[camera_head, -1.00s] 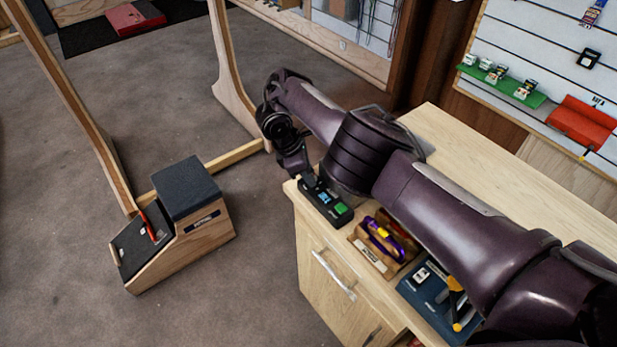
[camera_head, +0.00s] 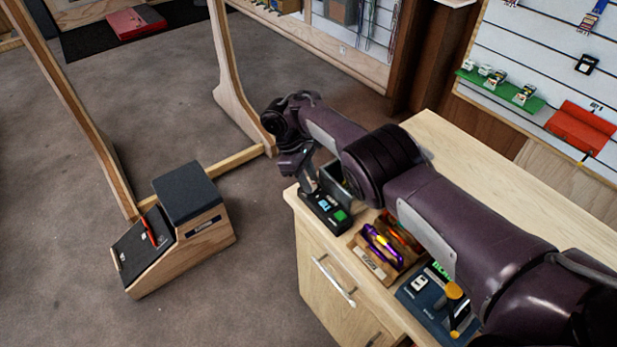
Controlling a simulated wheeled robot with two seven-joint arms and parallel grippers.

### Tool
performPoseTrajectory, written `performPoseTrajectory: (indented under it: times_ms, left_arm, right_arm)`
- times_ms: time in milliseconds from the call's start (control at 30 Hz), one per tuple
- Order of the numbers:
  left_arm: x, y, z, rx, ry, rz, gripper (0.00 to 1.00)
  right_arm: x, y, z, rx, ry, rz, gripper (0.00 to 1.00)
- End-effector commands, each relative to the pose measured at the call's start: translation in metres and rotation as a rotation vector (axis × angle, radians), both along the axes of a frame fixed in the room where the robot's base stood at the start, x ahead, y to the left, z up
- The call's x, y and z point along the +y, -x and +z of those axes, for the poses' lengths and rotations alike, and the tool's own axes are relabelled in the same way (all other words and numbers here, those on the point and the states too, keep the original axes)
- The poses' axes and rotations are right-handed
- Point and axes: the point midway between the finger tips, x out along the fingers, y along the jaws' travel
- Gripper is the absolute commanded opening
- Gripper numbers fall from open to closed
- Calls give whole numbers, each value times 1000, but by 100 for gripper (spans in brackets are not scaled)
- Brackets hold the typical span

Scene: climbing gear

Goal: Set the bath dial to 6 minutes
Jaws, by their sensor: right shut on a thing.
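The bath's control box (camera_head: 335,220) is black, with a small lit blue display and a green button. It sits at the near left corner of the wooden counter. My right gripper (camera_head: 313,193) reaches down onto the far left end of this box. It is shut on what appears to be the bath dial, which the fingers hide. The dial's setting cannot be read at this size. An open dark tank (camera_head: 338,180) stands just behind the box, partly covered by my right arm. My left gripper is not in view.
A wooden tray (camera_head: 372,262) with purple and orange gear sits nearer on the counter (camera_head: 470,160). A wooden step block (camera_head: 205,230) stands on the floor at left. The counter's back is clear.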

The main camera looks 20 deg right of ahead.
Motion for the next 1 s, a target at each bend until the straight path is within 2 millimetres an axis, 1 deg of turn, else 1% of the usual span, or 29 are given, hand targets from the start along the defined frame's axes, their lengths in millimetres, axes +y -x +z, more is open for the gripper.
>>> performPoseTrajectory:
  times_ms: [33,300,733,767,800,833,1000]
  left_arm:
    - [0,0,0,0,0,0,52]
    - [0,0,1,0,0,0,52]
    - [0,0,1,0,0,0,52]
    - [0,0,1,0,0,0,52]
    - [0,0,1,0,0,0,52]
    - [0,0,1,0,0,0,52]
    - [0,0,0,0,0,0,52]
  right_arm:
    - [0,-2,3,-7,-2,-20,4]
    - [0,-3,3,-6,-1,-82,4]
    - [-1,-3,3,-5,-1,-89,4]
    - [-1,-3,3,-5,-1,-89,29]
    - [-1,-3,3,-5,-1,-89,35]
    - [-1,-2,2,-5,-1,-89,36]
    - [-1,-2,1,-3,0,-88,36]
